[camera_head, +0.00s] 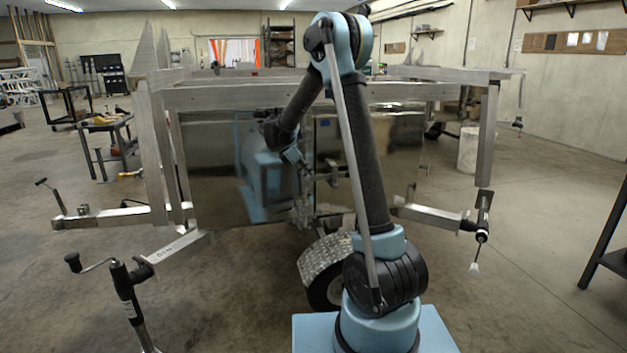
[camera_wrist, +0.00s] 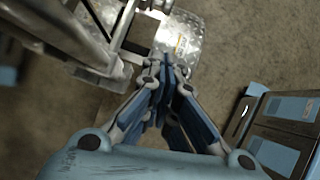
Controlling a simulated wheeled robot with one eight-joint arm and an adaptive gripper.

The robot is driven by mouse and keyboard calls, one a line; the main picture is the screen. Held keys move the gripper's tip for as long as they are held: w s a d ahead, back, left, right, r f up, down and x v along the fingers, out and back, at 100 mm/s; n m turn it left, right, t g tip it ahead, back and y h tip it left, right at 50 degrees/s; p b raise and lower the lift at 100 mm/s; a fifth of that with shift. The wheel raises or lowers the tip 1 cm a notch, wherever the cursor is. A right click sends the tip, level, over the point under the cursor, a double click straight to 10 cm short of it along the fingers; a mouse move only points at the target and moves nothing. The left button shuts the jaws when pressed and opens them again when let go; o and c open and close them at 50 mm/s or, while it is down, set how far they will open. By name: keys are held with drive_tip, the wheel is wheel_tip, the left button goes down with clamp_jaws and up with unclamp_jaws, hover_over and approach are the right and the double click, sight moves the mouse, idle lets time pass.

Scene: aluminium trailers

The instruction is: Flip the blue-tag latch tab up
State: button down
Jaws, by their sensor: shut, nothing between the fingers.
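My gripper (camera_wrist: 167,66) is shut and empty in the wrist view, its blue fingers together, pointing at the diamond-plate fender and the metal frame. In the head view my gripper (camera_head: 303,212) hangs low in front of the trailer's shiny panel (camera_head: 215,185), small and partly lost against the metal. The aluminium trailer (camera_head: 235,97) stands across the head view. I cannot make out a blue tag or latch tab in either view. A small fitting (camera_head: 335,178) shows on the panel behind my arm, too small to identify.
The diamond-plate fender (camera_head: 326,258) stands over a wheel below the panel, and the fender shows near my fingertips in the wrist view (camera_wrist: 178,36). A crank jack (camera_head: 122,285) stands front left. Another jack (camera_head: 482,220) is at right.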

sight(336, 179)
drive_tip(key=d+r+x, duration=0.1)
drive_tip(key=d+x, duration=0.1)
drive_tip(key=x, duration=0.9)
drive_tip(key=shift+w+d, duration=0.25)
drive_tip(key=shift+w, duration=0.1)
drive_tip(key=shift+r, duration=0.15)
drive_tip(key=shift+d, duration=0.15)
